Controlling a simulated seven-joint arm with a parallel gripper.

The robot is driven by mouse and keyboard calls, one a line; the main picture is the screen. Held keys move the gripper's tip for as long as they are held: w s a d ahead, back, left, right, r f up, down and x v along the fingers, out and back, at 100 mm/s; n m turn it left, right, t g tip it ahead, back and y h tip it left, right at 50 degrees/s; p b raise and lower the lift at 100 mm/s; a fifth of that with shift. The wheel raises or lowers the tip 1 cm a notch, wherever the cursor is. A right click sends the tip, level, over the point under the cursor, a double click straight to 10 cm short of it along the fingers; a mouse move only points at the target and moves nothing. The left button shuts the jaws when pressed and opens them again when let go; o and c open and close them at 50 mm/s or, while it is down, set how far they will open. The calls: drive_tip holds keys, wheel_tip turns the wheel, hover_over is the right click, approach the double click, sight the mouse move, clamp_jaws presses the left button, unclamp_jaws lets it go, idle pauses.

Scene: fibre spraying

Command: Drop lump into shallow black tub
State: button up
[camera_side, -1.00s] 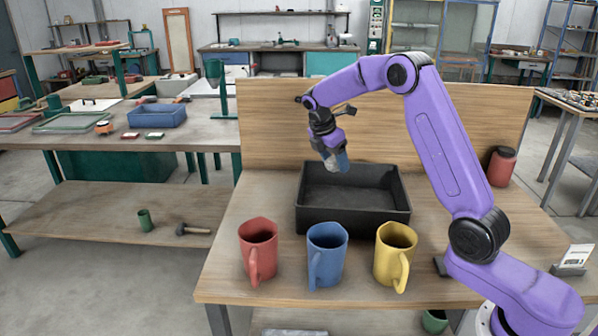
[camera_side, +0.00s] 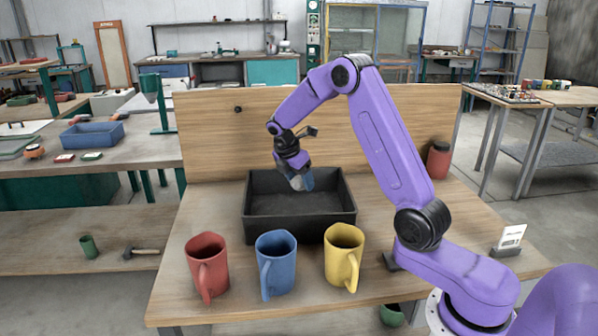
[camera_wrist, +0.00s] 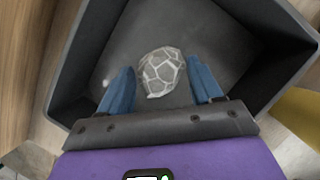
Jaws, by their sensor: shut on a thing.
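The lump is pale grey with a net of light lines. It shows in the wrist view (camera_wrist: 162,72) between the two blue fingers of my gripper (camera_wrist: 161,86), and as a pale patch at the fingertips in the side view (camera_side: 296,183). My gripper (camera_side: 301,182) is shut on the lump, pointing down over the shallow black tub (camera_side: 300,229). The fingertips appear about level with the tub's back rim. In the wrist view the tub's dark walls (camera_wrist: 88,50) surround the lump and fingers. The visible part of the tub floor is bare.
A red mug (camera_side: 208,270), a blue mug (camera_side: 275,267) and a yellow mug (camera_side: 343,260) stand in a row in front of the tub. A wooden board (camera_side: 215,135) rises behind it. A red jar (camera_side: 438,160) stands at the back right.

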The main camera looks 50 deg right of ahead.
drive_tip(key=shift+f, duration=0.2)
drive_tip(key=o, duration=1.2)
drive_tip(key=shift+c, duration=0.2)
drive_tip(key=v, duration=1.7)
drive_tip(key=shift+a+r, duration=0.15)
drive_tip(key=shift+r, duration=0.05)
